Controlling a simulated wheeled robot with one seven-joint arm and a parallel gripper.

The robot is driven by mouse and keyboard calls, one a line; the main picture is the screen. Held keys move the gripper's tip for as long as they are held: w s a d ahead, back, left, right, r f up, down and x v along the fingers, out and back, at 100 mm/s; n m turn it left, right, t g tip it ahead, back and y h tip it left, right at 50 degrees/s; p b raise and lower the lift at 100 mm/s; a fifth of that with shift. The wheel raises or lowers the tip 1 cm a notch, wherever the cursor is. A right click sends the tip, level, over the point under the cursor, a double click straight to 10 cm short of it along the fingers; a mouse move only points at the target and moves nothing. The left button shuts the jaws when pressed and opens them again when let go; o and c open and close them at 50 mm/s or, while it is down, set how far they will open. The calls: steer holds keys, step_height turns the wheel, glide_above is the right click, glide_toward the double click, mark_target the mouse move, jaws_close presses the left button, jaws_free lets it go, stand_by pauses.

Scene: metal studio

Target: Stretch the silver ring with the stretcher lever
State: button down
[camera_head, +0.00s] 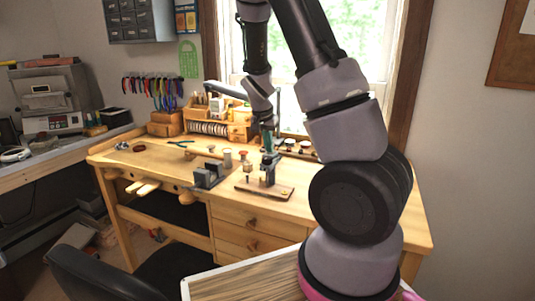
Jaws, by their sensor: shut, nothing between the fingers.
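A dark upright tool, which looks like the ring stretcher (268,172), stands on a flat wooden base (280,192) on the workbench. Its lever is too small to tell apart. My gripper (268,148) points down just above the top of this tool and is shut with nothing held. I cannot tell whether it touches the tool. I cannot make out the silver ring; it is too small or hidden.
The wooden workbench (310,207) has a grey block-like tool (208,175) left of the stretcher and small cylinders (227,158) behind it. Pliers (181,142) lie farther back. A wooden organizer (238,131) stands at the rear. The bench's left front is mostly clear.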

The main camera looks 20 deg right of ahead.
steer(key=shift+s+a+f, duration=0.25)
steer(key=shift+f, duration=0.35)
steer(key=shift+s+a+f, duration=0.2)
steer(key=shift+f, duration=0.35)
steer(key=shift+s+a+f, duration=0.15)
steer(key=shift+f, duration=0.25)
steer(key=shift+s+a+f, duration=0.1)
steer(key=shift+s+f, duration=0.05)
steer(key=shift+f, duration=0.25)
steer(key=shift+r, duration=0.15)
